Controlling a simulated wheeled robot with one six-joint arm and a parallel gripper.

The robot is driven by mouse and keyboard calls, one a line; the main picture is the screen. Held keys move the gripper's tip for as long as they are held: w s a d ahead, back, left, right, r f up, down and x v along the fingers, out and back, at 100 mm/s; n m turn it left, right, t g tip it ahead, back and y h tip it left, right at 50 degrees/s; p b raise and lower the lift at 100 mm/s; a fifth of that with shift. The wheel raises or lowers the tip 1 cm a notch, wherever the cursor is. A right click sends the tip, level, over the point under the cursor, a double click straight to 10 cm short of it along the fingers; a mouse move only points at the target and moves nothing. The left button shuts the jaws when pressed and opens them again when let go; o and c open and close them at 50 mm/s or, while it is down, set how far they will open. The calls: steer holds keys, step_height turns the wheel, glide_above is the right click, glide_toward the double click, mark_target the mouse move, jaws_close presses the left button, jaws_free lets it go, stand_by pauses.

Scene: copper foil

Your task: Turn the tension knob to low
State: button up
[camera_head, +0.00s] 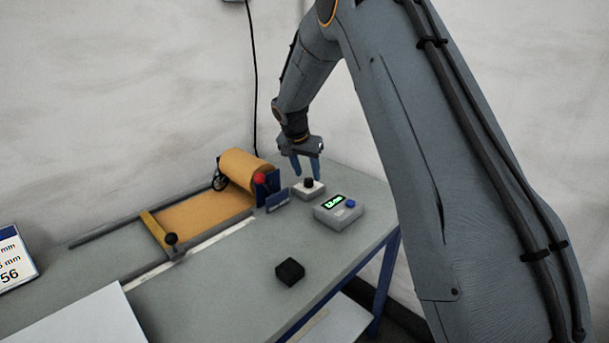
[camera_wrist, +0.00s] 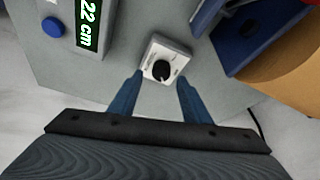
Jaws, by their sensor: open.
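The tension knob (camera_wrist: 161,70) is a small black round knob on a white square base (camera_wrist: 152,50). In the head view the knob (camera_head: 308,183) and its base (camera_head: 301,191) sit on the grey table between the foil roll and the display box. My gripper (camera_wrist: 158,82) is open, its two blue fingers apart with the knob lying between them in the wrist view. In the head view my gripper (camera_head: 305,176) points down just above the knob. I cannot tell whether the fingers touch it. The labels around the knob are too small to read.
A grey display box (camera_head: 340,212) with a green readout and blue button stands close by at the right. The copper foil roll (camera_head: 245,168) with its blue bracket and red knob (camera_head: 259,179) stands left. A black block (camera_head: 290,272) lies nearer the front. The table's middle is clear.

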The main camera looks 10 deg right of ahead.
mark_target(309, 180)
steer(key=shift+p+x, duration=0.3)
steer(key=shift+x, duration=1.25)
